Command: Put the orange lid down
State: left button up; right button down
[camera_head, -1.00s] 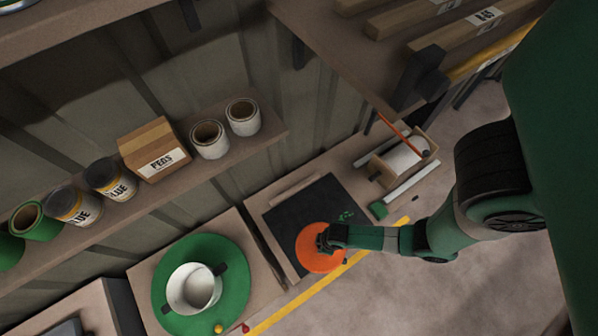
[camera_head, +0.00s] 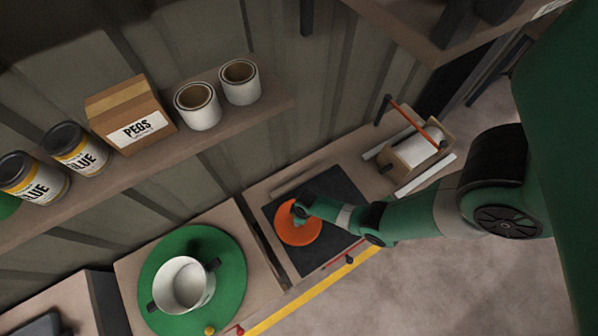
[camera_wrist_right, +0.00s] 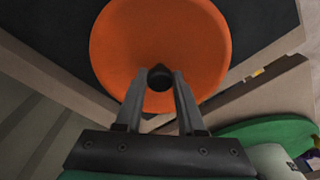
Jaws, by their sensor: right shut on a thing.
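The orange lid (camera_head: 297,228) is a flat disc with a dark knob at its middle. It is over the black mat (camera_head: 345,190) on the bench. My right gripper (camera_head: 299,209) is shut on the knob, and the arm hides part of the lid. In the right wrist view the lid (camera_wrist_right: 150,40) fills the upper middle, and the two fingers (camera_wrist_right: 160,85) close on its dark knob. Whether the lid touches the mat or hangs just above it, I cannot tell. My left gripper is not in view.
A white pot (camera_head: 184,284) with dark handles stands on a round green mat (camera_head: 231,262), left of the black mat. A wooden holder with a white roll (camera_head: 416,150) is at the right.

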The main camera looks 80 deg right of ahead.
notch_tip(320, 180, down, 3)
jog(key=shift+s+r+b, duration=0.1)
jog(key=shift+r+b, duration=0.05)
jog(key=shift+b, duration=0.4)
jog(key=shift+s+a, duration=0.1)
jog(key=shift+r, duration=0.15)
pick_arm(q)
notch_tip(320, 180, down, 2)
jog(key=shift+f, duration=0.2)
pick_arm(e)
jog(key=c, duration=0.5)
grip_release()
pick_arm(q)
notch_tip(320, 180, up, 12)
jog(key=p, duration=1.2)
pick_arm(e)
jog(key=r, duration=0.4)
jog(key=s+r, duration=0.1)
jog(key=r, duration=0.7)
jog(key=shift+s, duration=0.2)
